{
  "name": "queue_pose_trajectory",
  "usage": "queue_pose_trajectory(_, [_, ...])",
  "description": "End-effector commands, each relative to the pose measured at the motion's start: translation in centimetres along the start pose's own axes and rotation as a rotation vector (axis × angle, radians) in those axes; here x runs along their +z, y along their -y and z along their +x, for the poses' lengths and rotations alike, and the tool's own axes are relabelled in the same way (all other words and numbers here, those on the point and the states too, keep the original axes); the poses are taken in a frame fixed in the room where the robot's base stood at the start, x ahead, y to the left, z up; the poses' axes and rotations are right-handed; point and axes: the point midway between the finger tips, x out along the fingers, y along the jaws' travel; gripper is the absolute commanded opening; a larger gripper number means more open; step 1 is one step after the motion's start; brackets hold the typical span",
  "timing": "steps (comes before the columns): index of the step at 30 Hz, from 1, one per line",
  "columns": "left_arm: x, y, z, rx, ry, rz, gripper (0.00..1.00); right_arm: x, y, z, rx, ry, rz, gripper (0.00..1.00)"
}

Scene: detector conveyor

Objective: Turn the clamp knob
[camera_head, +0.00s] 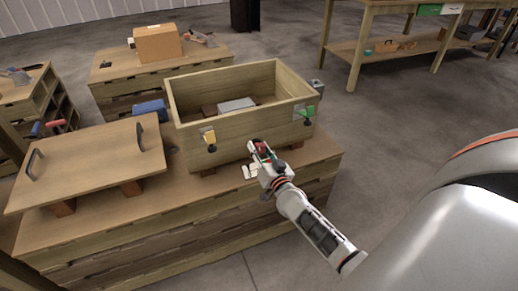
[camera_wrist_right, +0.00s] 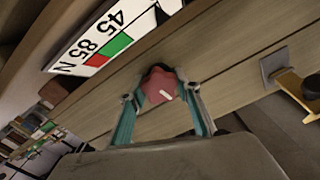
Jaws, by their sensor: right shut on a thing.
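The clamp knob (camera_wrist_right: 158,87) is red with a small white mark. It sits on the front wall of the open wooden box, and only a bit of its red shows in the head view. My right gripper (camera_wrist_right: 160,98) has its teal fingers on either side of the knob and is shut on it. In the head view the right gripper (camera_head: 263,152) is low against the front of the box (camera_head: 240,132). A white label plate (camera_wrist_right: 110,38) with numbers and red and green patches is beside the knob in the wrist view. My left gripper is out of view.
A wooden lid (camera_head: 95,162) with black handles lies to the left. A grey block (camera_head: 237,104) is inside the box.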

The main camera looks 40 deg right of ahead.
Motion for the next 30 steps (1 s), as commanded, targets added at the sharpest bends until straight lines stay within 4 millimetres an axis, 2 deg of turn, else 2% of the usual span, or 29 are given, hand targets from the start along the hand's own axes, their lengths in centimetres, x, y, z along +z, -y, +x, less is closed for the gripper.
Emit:
queue_pose_trajectory(11, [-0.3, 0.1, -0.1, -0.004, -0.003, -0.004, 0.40, -0.2, 0.0, 0.0, -0.001, -0.002, 0.149, 0.11])
queue_pose_trajectory(23, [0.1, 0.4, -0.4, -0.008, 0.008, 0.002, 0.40, -0.1, 0.0, 0.0, -0.001, -0.001, 0.513, 0.11])
queue_pose_trajectory(30, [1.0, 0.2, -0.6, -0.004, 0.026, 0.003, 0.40, 0.0, -0.1, 0.0, -0.001, 0.000, 0.741, 0.11])
